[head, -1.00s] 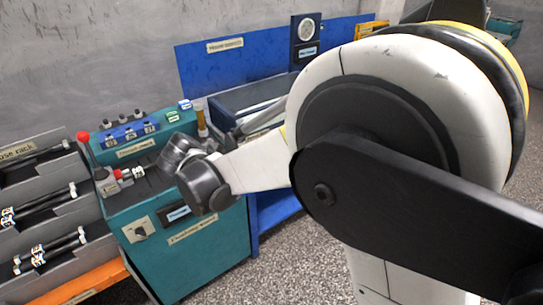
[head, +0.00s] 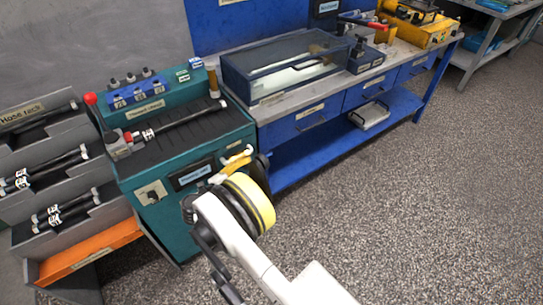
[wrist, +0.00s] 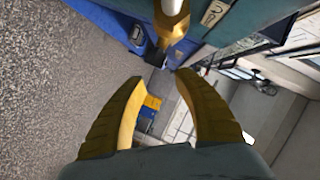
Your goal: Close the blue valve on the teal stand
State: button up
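The teal stand (head: 180,150) is at the left of the head view. A blue block (head: 136,95) with several dark knobs and white labels sits on its back top edge; I cannot tell the valve's open or shut state. A red-knobbed lever (head: 91,100) stands at the stand's left end. My gripper (head: 240,160) is near the stand's front right, partly hidden by my wrist. In the wrist view, its two yellow fingers (wrist: 160,100) are apart with nothing between them. A brass-coloured part with a white cylinder (wrist: 174,22) shows beyond them, unclear in kind.
A black hose (head: 180,122) lies on the stand's top. An amber post (head: 213,80) stands at its back right. A grey hose rack (head: 50,170) is at the left. A blue workbench (head: 300,120) with a clear-lidded box adjoins at the right. The speckled floor is free.

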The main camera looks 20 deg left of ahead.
aim_at(260, 159)
jog(key=b+x, duration=0.3)
jog(key=x, duration=0.6)
jog(key=shift+w+f, duration=0.1)
jog(key=shift+w, duration=0.05)
grip_shut()
